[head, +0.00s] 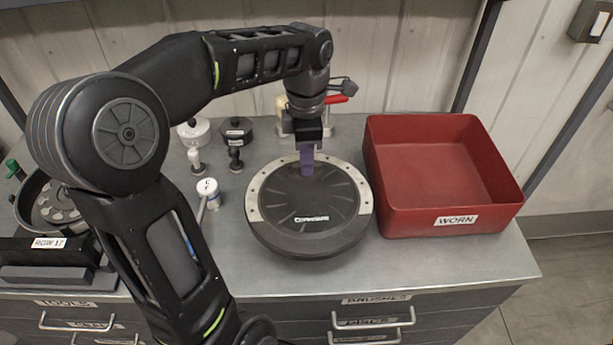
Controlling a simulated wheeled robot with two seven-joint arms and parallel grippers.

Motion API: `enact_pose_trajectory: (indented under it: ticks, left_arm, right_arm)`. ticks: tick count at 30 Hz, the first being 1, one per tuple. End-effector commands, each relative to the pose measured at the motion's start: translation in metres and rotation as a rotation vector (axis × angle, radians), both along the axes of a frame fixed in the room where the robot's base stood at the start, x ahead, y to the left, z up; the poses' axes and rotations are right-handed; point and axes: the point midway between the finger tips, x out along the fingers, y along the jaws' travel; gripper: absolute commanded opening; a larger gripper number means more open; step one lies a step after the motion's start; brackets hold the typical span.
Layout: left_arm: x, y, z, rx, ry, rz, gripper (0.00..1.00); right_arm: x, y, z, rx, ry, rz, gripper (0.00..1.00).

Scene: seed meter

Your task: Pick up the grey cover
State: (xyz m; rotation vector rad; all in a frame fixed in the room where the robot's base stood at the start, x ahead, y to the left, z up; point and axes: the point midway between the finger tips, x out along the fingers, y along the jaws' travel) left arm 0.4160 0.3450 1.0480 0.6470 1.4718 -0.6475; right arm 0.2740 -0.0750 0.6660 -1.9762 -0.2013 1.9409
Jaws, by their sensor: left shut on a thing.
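The grey cover (312,222) is a wide, round, dark grey disc with raised ribs, lettering and a lighter metal band along part of its rim. It lies flat at the middle of the bench; I cannot tell whether it is clear of what is under it. My left gripper (307,170) points down at the cover's back part, with its purple fingers shut on it. The exact place of the grip is partly hidden by the fingers. My right gripper is not in view.
A red bin (445,175) marked WORN stands close to the cover's right. Small white and black knobbed parts (237,131) stand behind left. A red-handled tool (335,100) is behind the gripper. A round metal housing (50,205) sits far left. Bench is clear in front.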

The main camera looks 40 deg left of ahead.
Motion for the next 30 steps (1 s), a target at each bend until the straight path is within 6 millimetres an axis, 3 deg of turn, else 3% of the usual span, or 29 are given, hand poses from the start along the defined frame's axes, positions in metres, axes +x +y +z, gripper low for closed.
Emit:
enact_pose_trajectory:
  ticks: [6,30]
  left_arm:
    - [0.0,0.0,0.019,0.0,-0.001,-0.001,0.0]
    - [0.0,0.0,0.019,0.001,-0.001,-0.001,0.0]
  right_arm:
    - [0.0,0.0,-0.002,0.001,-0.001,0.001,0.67]
    - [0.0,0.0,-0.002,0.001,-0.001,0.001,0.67]
